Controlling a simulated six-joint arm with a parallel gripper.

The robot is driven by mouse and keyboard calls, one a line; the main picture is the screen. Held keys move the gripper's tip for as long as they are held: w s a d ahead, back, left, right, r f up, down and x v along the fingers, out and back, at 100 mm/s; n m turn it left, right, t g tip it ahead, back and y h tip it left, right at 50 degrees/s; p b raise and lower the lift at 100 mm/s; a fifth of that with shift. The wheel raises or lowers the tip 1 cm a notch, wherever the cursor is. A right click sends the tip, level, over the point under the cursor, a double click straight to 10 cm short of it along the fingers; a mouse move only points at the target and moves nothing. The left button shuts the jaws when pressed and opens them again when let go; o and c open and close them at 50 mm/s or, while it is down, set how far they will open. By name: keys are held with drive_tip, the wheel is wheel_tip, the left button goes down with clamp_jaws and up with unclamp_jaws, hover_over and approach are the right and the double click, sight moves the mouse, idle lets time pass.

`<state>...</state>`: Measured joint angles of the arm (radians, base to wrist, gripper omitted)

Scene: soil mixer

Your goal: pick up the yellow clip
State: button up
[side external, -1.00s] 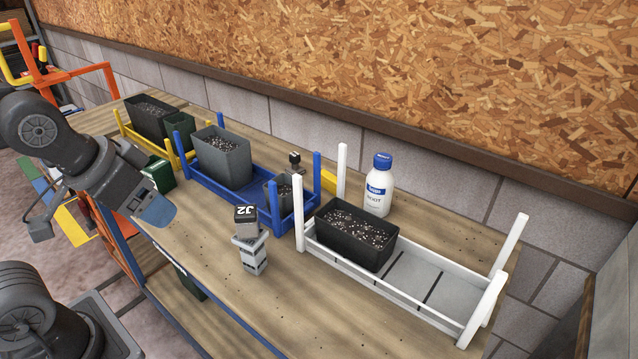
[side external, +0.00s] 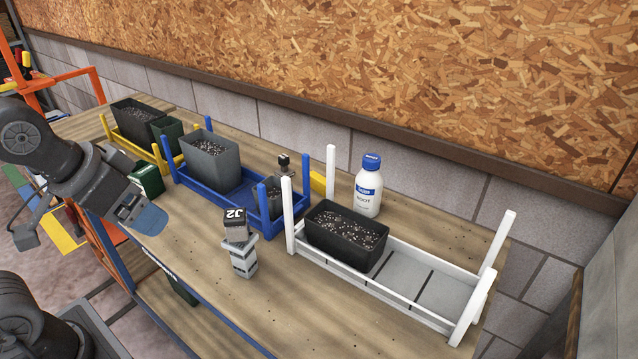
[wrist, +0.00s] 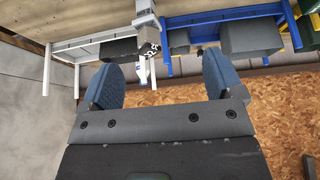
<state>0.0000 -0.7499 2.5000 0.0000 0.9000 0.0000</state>
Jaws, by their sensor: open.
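No clip can be clearly made out. A small flat yellow piece (side external: 318,183) shows at the back of the bench, between the blue rack and a white post; it is partly hidden, and I cannot tell whether it is the clip. My gripper (side external: 150,217), with blue fingertips, hangs over the bench's front left edge in the side view, well apart from that piece. In the wrist view my gripper (wrist: 162,80) has its two blue fingers spread wide, with nothing held between them.
A white rack (side external: 400,305) holds a black soil pot (side external: 345,240). A white bottle (side external: 368,190) stands behind it. A blue rack (side external: 215,200) and yellow rack (side external: 135,145) hold more pots. A block marked J2 (side external: 236,224) sits on a grey stand (side external: 243,258). The front bench is mostly clear.

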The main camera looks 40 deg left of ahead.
drive_tip(key=shift+o, duration=1)
drive_tip(key=w+r+g, duration=0.1)
drive_tip(key=w+r, duration=0.5)
drive_tip(key=w, duration=0.5)
drive_tip(key=m+g, duration=0.2)
drive_tip(key=g, duration=0.1)
hover_over(319, 177)
drive_tip(key=s, duration=0.2)
wheel_tip(319, 177, down, 12)
drive_tip(key=f, duration=0.4)
drive_tip(key=w+f, duration=0.1)
drive_tip(key=f, duration=0.4)
drive_tip(key=w+f, duration=0.1)
drive_tip(key=f, duration=0.4)
drive_tip(key=shift+d+f, duration=0.1)
drive_tip(key=shift+f, duration=0.1)
